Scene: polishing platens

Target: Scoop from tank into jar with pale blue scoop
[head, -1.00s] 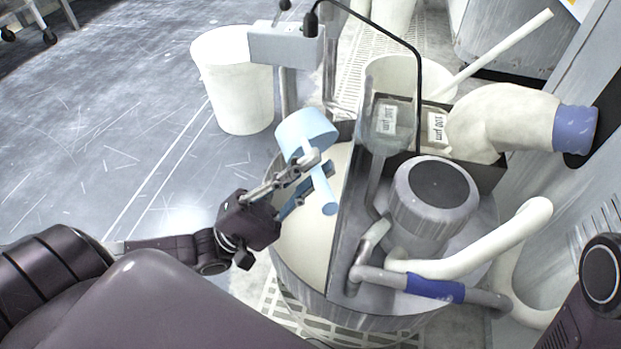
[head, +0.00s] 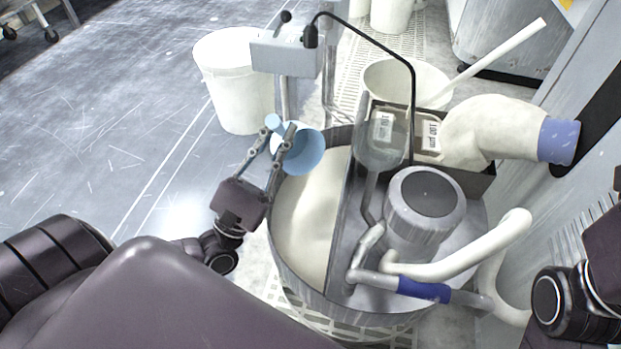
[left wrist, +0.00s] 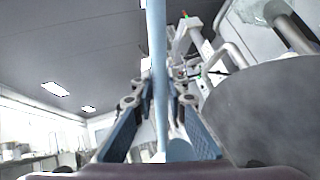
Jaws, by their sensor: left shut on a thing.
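The pale blue scoop (head: 305,155) is held in my left gripper (head: 283,135) above the far left rim of the tank (head: 281,262). Its round cup is tilted, and whether anything is in it I cannot tell. In the left wrist view the scoop's handle (left wrist: 158,60) stands upright between the two fingers of my left gripper (left wrist: 158,105). The tank's open left half holds a cream-coloured slurry. A clear, see-through vessel (head: 380,150), which seems to be the jar, stands at the tank's divider. My right gripper is out of view; only part of that arm shows at the right edge.
A grey motor (head: 426,205), white pipes (head: 470,248) and a blue-sleeved hose cover the tank's right half. A grey control box (head: 286,55) on a post and a black cable (head: 405,60) rise behind. A white bucket (head: 236,85) stands at back left.

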